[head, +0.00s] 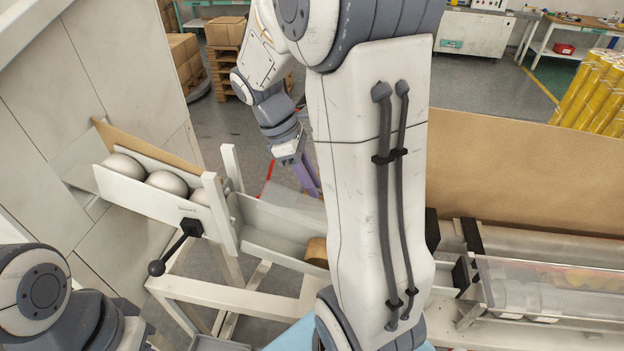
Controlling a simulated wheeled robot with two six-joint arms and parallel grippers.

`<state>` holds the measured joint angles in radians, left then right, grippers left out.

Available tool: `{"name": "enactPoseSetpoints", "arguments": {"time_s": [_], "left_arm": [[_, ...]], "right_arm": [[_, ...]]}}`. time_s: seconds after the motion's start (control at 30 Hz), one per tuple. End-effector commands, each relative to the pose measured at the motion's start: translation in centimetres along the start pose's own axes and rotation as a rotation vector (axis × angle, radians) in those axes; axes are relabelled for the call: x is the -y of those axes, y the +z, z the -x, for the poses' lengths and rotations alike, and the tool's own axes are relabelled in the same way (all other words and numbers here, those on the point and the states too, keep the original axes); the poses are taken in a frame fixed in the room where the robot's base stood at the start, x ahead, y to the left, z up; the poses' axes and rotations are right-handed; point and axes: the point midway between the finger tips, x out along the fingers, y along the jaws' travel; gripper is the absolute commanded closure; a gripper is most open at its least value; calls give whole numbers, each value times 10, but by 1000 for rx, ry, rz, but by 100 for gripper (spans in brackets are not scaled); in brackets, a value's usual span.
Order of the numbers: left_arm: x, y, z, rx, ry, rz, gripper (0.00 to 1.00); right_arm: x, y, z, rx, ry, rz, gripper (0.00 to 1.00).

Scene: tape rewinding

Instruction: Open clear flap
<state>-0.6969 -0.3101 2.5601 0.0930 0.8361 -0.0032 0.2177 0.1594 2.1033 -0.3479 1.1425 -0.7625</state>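A clear flap (565,278) is at the lower right, a see-through panel with pale edges. It lies over a trough with whitish, roll-like shapes showing through it. My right arm crosses the middle of the view and hides the part of the machine just left of the flap. My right gripper (307,177) is at the upper middle, far to the left of the flap and apart from it. Its purple fingers are small and partly hidden, so their opening is unclear. Only links of my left arm show at the lower left; its gripper is out of view.
A white chute (150,184) holds several silver balls. A black lever (178,243) sticks out from its front. A brown roll (316,252) lies at the chute's lower end. A brown board (535,175) stands behind the flap. Yellow rolls (597,90) are stacked at the far right.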

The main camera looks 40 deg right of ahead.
Motion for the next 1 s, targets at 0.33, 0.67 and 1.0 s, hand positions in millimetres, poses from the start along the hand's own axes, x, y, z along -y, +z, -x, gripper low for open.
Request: {"name": "enactPoseSetpoints", "arguments": {"time_s": [0.33,0.67,1.0], "left_arm": [[0,0,0,0,0,0,100],[0,0,0,0,0,0,100],[0,0,0,0,0,0,100]], "right_arm": [[0,1,-3,-1,0,-3,94],[0,0,-2,-2,-1,-3,100],[0,0,-2,-2,-1,-3,100]]}}
